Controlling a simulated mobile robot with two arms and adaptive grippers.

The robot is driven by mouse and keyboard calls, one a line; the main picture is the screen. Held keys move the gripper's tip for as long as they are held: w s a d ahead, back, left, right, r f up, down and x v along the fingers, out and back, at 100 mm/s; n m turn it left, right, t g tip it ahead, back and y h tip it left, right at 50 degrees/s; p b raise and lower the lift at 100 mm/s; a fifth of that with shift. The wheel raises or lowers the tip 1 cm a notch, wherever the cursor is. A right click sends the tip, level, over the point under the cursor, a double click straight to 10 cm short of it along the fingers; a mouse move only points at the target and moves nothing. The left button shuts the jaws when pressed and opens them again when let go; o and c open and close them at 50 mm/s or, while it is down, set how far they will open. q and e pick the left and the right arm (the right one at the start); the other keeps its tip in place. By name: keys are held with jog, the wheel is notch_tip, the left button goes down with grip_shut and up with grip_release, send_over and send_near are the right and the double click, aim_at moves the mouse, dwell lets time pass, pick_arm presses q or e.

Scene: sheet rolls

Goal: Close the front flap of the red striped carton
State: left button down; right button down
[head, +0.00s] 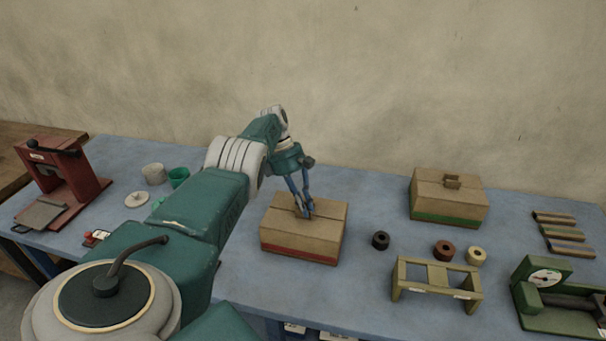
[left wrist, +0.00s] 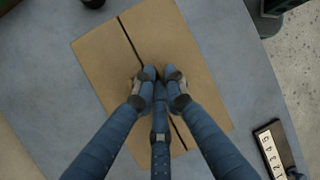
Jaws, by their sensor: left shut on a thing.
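The red striped carton (head: 300,256) stands on the blue table, a brown box with a red band low on its front. Its top flaps lie about flat, with a narrow dark seam between them, which also shows across the carton top in the left wrist view (left wrist: 112,62). My left gripper (head: 306,211) comes down from above on the middle of the top. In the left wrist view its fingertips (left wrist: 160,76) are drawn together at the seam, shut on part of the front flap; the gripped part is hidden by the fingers. My right gripper is not in view.
A green striped carton (head: 448,198) with a tab on top stands at right. Rolls (head: 444,250) and a wooden stand (head: 437,277) are right of the red striped carton, a green gauge device (head: 548,292) farther right. A red press (head: 60,172) and cups (head: 154,173) are at left.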

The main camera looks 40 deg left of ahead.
pick_arm(q)
jog(key=c, duration=2)
grip_release()
jog(key=shift+d+f, duration=0.15)
jog(key=shift+c, duration=0.2)
jog(key=shift+w, duration=0.1)
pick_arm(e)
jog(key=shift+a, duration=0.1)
pick_arm(q)
jog(key=shift+r, duration=0.95)
notch_tip(320, 180, up, 8)
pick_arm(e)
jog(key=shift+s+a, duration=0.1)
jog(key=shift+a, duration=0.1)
